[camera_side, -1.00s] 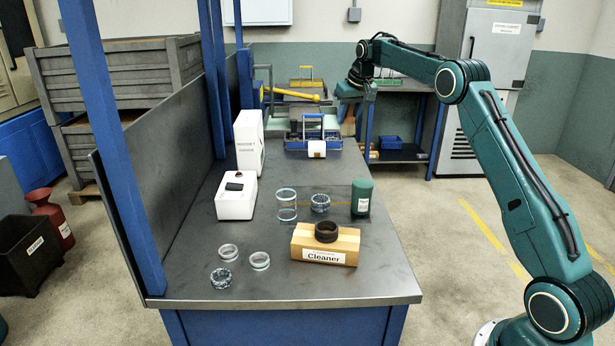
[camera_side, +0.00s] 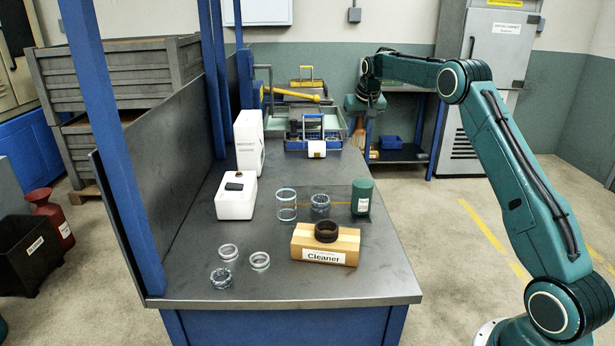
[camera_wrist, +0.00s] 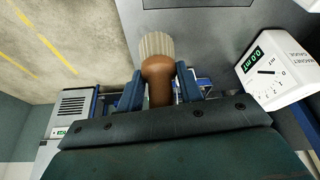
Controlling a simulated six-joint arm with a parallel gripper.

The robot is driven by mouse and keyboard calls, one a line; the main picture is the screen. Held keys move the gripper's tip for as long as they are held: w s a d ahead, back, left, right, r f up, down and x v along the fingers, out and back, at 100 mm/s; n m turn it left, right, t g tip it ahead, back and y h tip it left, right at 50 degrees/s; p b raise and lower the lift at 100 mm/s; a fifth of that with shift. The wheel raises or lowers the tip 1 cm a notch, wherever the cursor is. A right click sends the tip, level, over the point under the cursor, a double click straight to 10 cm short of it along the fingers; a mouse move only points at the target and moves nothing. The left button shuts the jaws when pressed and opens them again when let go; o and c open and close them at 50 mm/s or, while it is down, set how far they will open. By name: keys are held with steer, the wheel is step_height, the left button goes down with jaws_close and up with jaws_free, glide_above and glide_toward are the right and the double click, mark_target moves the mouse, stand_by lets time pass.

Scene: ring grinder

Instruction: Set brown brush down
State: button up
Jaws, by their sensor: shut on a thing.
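The brown brush (camera_wrist: 158,82) shows in the wrist view, with a brown handle and pale bristles (camera_wrist: 156,46) pointing away from me. My gripper (camera_wrist: 159,90) has its two blue fingers on either side of the handle and is shut on it. In the side view my gripper (camera_side: 364,106) is at the far right end of the workbench, with a brown part of the brush (camera_side: 361,134) hanging below it. The brush is small there and its tip is hard to make out.
The workbench (camera_side: 200,270) holds a blue tool carrier (camera_side: 298,144), a white magnet gauge (camera_side: 247,142), a white box (camera_side: 236,200), a green canister (camera_side: 362,196), a cleaner block (camera_side: 325,247) and several rings. A low shelf table (camera_side: 400,155) stands behind my gripper.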

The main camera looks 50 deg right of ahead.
step_height(320, 180, down, 16)
steer(key=shift+r, duration=0.1)
stand_by(0.8)
steer(key=shift+f, duration=0.2)
steer(key=o, duration=1.2)
steer(key=shift+o, duration=0.2)
steer(key=shift+r, duration=0.1)
steer(key=v, duration=1.2)
